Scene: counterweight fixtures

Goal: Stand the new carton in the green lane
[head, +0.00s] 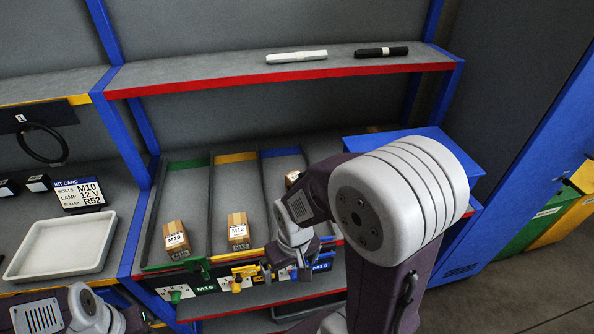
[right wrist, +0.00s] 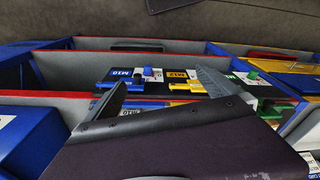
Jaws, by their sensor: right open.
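The green lane (head: 188,163) is the leftmost of three shelf lanes in the head view. A brown carton labelled M16 (head: 176,240) stands near its front end. A carton labelled M12 (head: 238,232) stands in the yellow lane, and another carton (head: 292,178) in the blue lane is mostly hidden by my right arm. I cannot tell which carton is the new one. My right gripper (head: 285,266) is at the front of the yellow and blue lanes, right of the M16 carton. In the right wrist view the right gripper (right wrist: 160,80) is open, its fingers apart. My left arm shows at lower left; its jaws are unclear.
Coloured clips and lane labels line the shelf's front edge (head: 215,281). A white tray (head: 62,247) and a kit card (head: 80,195) are at left. A red-edged shelf (head: 220,77) is above. A blue box (head: 402,140) stands at right.

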